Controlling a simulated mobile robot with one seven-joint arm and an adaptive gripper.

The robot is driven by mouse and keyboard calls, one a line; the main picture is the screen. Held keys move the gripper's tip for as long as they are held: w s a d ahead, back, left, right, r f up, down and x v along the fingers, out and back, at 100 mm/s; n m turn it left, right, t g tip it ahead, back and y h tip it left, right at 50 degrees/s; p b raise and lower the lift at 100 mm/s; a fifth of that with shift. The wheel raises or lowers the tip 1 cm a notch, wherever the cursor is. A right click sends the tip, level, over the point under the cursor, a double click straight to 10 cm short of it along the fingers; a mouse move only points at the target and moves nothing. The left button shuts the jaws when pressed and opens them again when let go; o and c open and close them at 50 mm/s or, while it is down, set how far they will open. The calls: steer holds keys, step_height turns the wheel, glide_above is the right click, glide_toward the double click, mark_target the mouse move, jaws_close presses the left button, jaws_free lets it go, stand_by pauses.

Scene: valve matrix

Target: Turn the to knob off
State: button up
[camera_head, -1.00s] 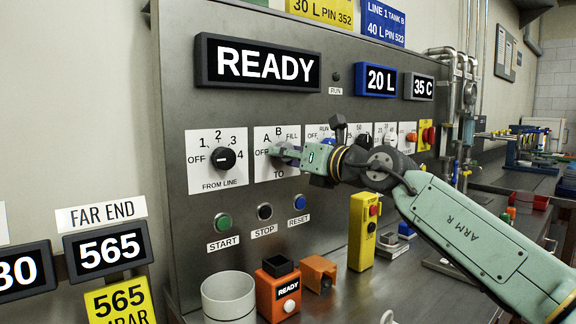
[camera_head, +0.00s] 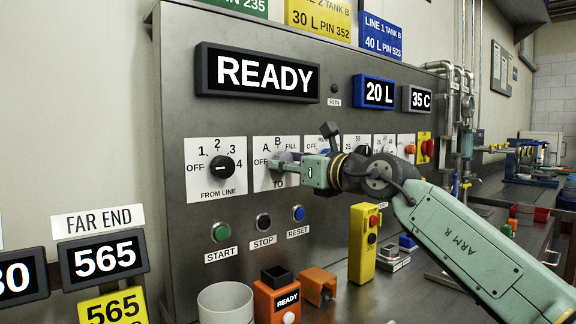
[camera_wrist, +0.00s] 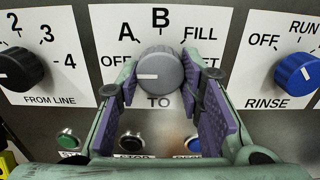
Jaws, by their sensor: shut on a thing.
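The TO knob (camera_wrist: 162,72) is a round grey knob with a white pointer mark, on a white panel marked OFF, A, B and FILL. A right-hand label is partly covered. The pointer mark faces left, toward the OFF side. My gripper (camera_wrist: 163,82) has one purple-padded finger on each side of the knob and is shut on it. In the head view my gripper (camera_head: 298,168) reaches the panel from the right, and the grey knob (camera_head: 280,160) is partly hidden.
A black FROM LINE knob (camera_head: 222,163) sits to the left and a blue RINSE knob (camera_wrist: 297,73) to the right. Green START (camera_head: 221,233), black STOP (camera_head: 263,221) and blue RESET (camera_head: 298,213) buttons lie below.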

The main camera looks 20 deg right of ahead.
steer(key=o, duration=1.2)
steer(key=shift+c, duration=0.2)
steer(key=v, duration=1.2)
